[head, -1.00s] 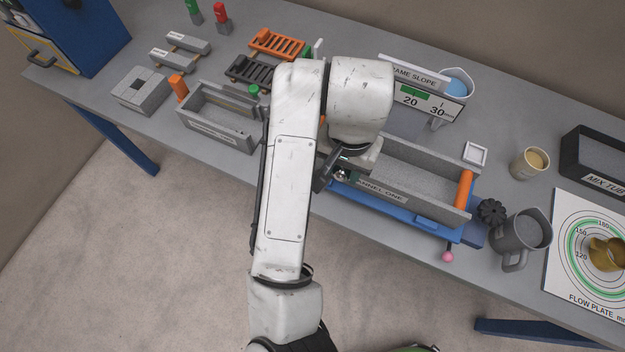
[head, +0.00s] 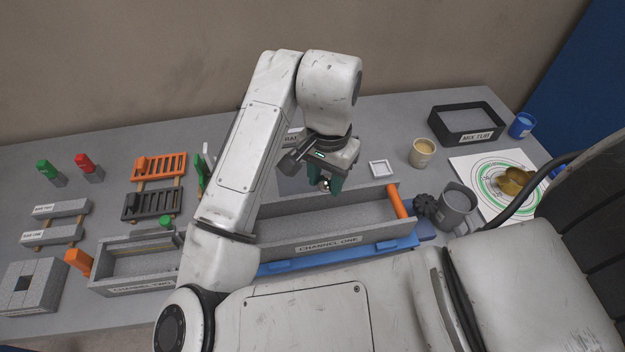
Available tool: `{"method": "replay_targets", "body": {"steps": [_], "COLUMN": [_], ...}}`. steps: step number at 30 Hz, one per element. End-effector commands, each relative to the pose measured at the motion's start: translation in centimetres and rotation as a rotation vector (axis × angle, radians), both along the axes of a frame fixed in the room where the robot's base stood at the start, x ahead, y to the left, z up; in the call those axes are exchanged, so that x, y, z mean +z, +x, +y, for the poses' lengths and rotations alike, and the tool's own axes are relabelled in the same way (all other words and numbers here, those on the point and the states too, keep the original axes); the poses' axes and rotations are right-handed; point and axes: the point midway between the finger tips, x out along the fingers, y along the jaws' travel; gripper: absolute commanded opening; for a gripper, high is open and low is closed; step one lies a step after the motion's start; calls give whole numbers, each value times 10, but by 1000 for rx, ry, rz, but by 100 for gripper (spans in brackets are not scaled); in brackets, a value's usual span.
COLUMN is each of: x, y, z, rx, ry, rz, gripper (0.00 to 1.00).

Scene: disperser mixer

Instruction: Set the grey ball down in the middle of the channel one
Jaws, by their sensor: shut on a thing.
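The grey trough labelled CHANNEL ONE (head: 290,232) lies in the middle of the head view, with an orange cylinder (head: 397,201) across its right end. My gripper (head: 326,186) has dark green fingers and points down over the middle part of channel one, near its far wall in the picture. It is shut on a small shiny grey ball (head: 324,183), mostly hidden between the fingers. The ball appears to be above the trough floor; the exact height cannot be told. My arm covers part of the trough's left end.
A blue base (head: 350,254) runs along the trough's front. Channel two (head: 125,290) stands to the left. A black knob (head: 426,206) and a grey jug (head: 455,206) stand to the right. A small white square tray (head: 380,169) lies behind the trough.

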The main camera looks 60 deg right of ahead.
Motion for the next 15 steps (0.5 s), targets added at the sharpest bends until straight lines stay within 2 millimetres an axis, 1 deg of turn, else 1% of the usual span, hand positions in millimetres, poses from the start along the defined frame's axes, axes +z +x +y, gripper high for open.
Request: {"method": "replay_targets", "body": {"steps": [15], "x": [-36], "y": [1], "z": [1], "rx": [5], "ry": [0], "rz": [1], "gripper": [1]}}
